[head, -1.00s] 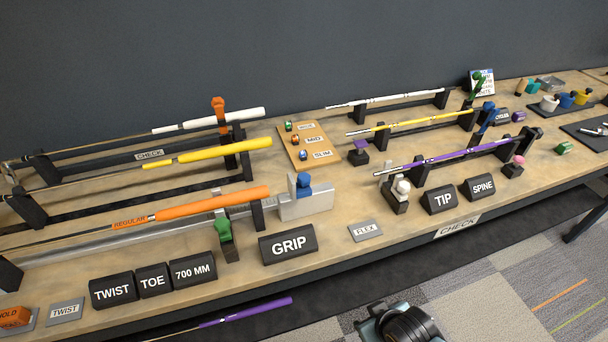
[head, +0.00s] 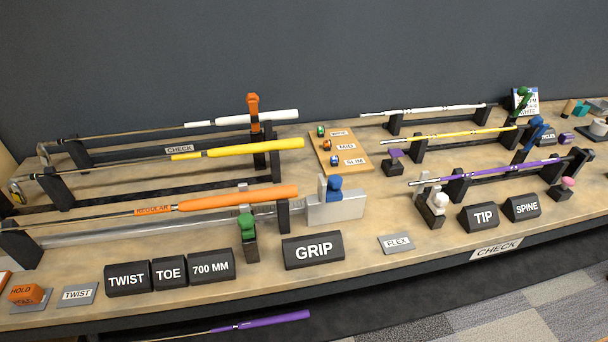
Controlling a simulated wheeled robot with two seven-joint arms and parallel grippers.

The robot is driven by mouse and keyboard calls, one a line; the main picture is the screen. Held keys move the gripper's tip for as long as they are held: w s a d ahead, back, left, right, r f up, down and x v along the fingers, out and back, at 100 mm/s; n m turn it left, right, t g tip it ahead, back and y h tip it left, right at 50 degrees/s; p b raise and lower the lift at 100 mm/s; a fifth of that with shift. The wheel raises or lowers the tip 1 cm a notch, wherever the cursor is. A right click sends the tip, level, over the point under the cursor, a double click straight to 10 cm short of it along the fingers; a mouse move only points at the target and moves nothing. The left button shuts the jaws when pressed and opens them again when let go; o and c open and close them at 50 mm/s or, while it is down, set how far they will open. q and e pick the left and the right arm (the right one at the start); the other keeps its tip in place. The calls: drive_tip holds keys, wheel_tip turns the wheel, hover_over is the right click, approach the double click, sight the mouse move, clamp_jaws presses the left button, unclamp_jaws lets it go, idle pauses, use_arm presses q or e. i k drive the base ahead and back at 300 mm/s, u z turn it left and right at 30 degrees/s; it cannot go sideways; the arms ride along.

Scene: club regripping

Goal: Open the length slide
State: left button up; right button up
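A long silver rail (head: 120,232) runs along the front of the bench beneath an orange club grip (head: 240,197) marked REGULAR. At its right end is a silver block (head: 348,207) with a blue knob (head: 334,188) on top. A green knob (head: 246,226) on a dark post stands in front of the rail. A sign reading 700 MM (head: 211,267) stands to its left. Which part is the length slide is not labelled; the rail and block look like a sliding gauge. Neither of my grippers is in view.
Signs TWIST (head: 127,280), TOE (head: 169,274) and GRIP (head: 313,251) line the front edge. Behind are a yellow grip (head: 255,149), a white grip (head: 255,118) and a wooden size board (head: 341,150). Racked shafts, TIP (head: 485,217) and SPINE (head: 522,208) stand right. A purple grip (head: 274,319) lies below the bench.

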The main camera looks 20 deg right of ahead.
sight(332, 193)
drive_tip(key=u, duration=2.75)
drive_tip(key=k, duration=1.5)
drive_tip(key=z, duration=1.35)
